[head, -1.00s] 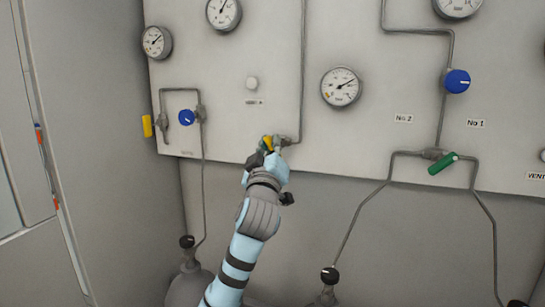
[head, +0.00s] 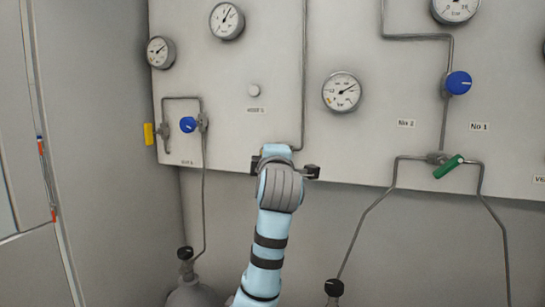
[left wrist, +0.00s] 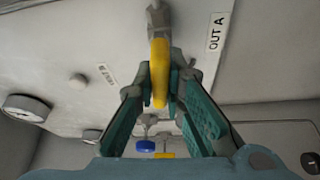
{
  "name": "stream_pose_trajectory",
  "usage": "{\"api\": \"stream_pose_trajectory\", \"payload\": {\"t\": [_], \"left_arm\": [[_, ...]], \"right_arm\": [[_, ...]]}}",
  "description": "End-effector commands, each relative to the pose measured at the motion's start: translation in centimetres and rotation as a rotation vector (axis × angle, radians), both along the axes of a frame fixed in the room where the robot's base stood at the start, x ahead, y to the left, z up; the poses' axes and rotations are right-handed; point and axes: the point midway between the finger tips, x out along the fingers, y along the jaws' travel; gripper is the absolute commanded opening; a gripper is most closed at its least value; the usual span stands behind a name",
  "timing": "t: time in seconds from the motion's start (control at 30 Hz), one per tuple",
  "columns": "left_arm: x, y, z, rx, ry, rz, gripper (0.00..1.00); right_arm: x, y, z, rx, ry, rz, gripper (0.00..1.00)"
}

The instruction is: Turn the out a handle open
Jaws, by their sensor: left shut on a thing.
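The yellow out A handle (left wrist: 160,72) stands on a metal fitting (left wrist: 157,20) in the left wrist view, beside the "OUT A" label (left wrist: 216,33). My left gripper (left wrist: 161,88) is shut on the handle, with one green-padded finger on each side of it. The handle's free end shows between the fingers. In the head view my left wrist (head: 280,185) is in front of the panel's lower edge, below a vertical pipe (head: 303,90). It hides the handle and fingertips there. My right gripper is not in view.
The grey panel (head: 270,60) carries gauges, pipes and blue knobs (head: 188,124). A second yellow handle (head: 149,134) is at its left edge. A green handle (head: 448,167) is at the right. Gas cylinders (head: 190,292) stand below.

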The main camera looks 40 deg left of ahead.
Motion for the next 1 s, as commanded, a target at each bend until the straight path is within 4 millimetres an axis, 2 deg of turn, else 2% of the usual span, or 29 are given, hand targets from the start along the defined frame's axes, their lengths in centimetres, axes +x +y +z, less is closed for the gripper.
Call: {"api": "stream_pose_trajectory", "payload": {"t": [0.3, 0.77, 0.8, 0.9, 0.93, 1.0], "left_arm": [[0.00, 0.00, -0.12, -0.105, -0.034, 0.000, 0.00], [0.02, 0.00, -0.12, -0.119, -0.041, -0.001, 0.00], [0.02, -0.01, -0.12, -0.119, -0.041, -0.001, 0.12], [0.02, -0.01, -0.12, -0.119, -0.041, -0.001, 0.28], [0.02, -0.01, -0.12, -0.118, -0.040, -0.001, 0.31], [0.01, 0.00, -0.11, -0.118, -0.040, -0.001, 0.31]], "right_arm": [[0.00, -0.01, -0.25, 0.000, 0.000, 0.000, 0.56], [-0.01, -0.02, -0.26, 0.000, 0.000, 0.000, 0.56], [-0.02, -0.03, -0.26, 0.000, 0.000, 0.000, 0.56], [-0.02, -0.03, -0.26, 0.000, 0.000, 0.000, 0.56], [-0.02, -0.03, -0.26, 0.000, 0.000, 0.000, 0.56], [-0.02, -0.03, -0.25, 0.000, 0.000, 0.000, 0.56]]}}
